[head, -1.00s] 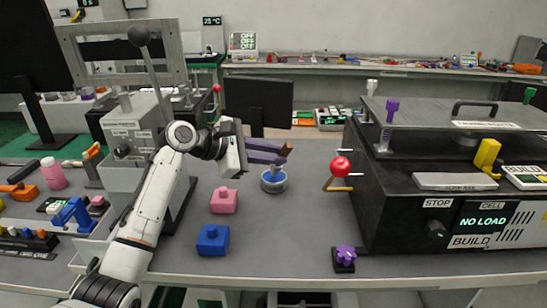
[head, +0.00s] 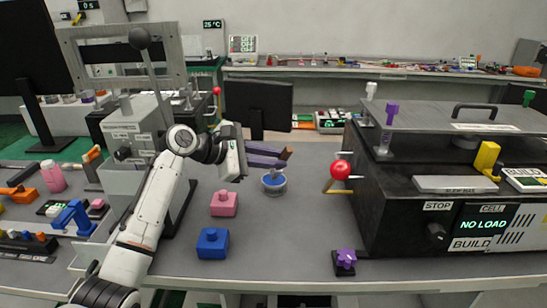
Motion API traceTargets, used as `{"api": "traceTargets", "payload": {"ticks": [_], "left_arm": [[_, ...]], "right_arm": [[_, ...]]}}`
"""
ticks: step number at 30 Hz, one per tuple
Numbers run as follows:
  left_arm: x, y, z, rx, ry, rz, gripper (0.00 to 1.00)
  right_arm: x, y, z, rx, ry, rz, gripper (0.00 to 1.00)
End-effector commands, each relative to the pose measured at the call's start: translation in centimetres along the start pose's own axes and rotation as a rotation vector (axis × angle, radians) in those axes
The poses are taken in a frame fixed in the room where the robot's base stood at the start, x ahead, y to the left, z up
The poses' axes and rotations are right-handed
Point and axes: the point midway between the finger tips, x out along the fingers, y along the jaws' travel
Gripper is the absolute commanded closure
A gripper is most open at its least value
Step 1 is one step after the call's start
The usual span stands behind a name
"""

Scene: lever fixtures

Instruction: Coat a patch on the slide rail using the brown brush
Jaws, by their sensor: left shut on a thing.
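My left gripper (head: 267,156), with purple fingers, is shut on the brown brush (head: 286,153), of which only a small part shows at the fingertips. It holds the brush above a round metal pot (head: 273,189) with blue contents. Whether the brush touches the contents cannot be told, but a gap seems to show. A flat light-grey bar (head: 455,184) with a small label on its front edge lies on the black machine at the right. It may be the slide rail; the label is too small to read surely. My right gripper is not in view.
A pink block (head: 224,204) and a blue block (head: 213,243) stand left of the pot. A red ball knob (head: 340,170) sticks out from the black machine (head: 395,205). A purple knob (head: 345,261) sits near the front edge.

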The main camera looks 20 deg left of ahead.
Motion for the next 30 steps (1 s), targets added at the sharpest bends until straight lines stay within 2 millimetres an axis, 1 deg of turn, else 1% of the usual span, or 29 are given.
{"api": "traceTargets", "payload": {"ticks": [30], "left_arm": [[0.42, -0.57, -0.71, -0.002, 0.001, -0.002, 1.0]], "right_arm": [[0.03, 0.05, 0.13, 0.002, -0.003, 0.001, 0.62]]}}
